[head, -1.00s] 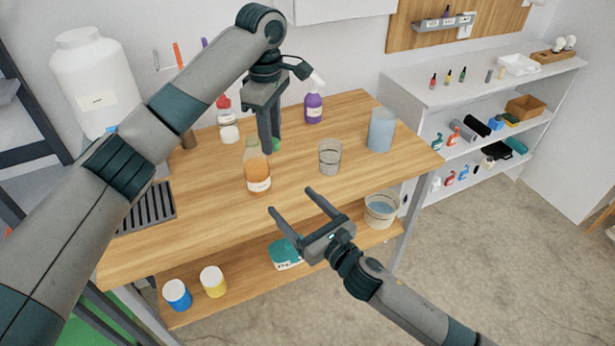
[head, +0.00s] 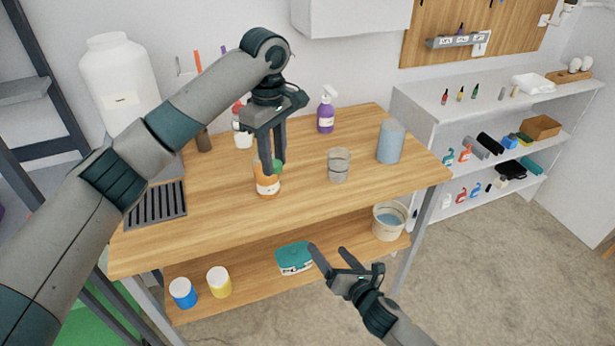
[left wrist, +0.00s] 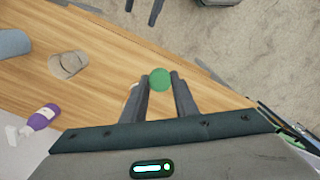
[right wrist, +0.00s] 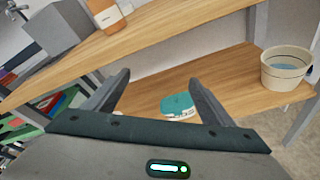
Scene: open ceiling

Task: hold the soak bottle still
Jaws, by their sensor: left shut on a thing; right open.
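The soak bottle, which I take to be the orange one with a white label (head: 267,187), stands upright on the wooden table; it also shows in the right wrist view (right wrist: 104,14). My left gripper (head: 272,166) points down right at its top and hides its neck. It is shut on a small round green thing (left wrist: 160,79), seemingly a cap, which also shows in the head view (head: 278,167). I cannot tell whether the cap touches the bottle. My right gripper (head: 333,267) is open and empty in front of the table, lower than its top.
A glass (head: 339,166), a blue-grey cylinder (head: 390,142) and a purple spray bottle (head: 326,112) stand to the right. A dark grate (head: 156,203) lies left. The lower shelf holds a teal box (head: 294,258), a bucket (head: 389,222) and two jars. The front tabletop is clear.

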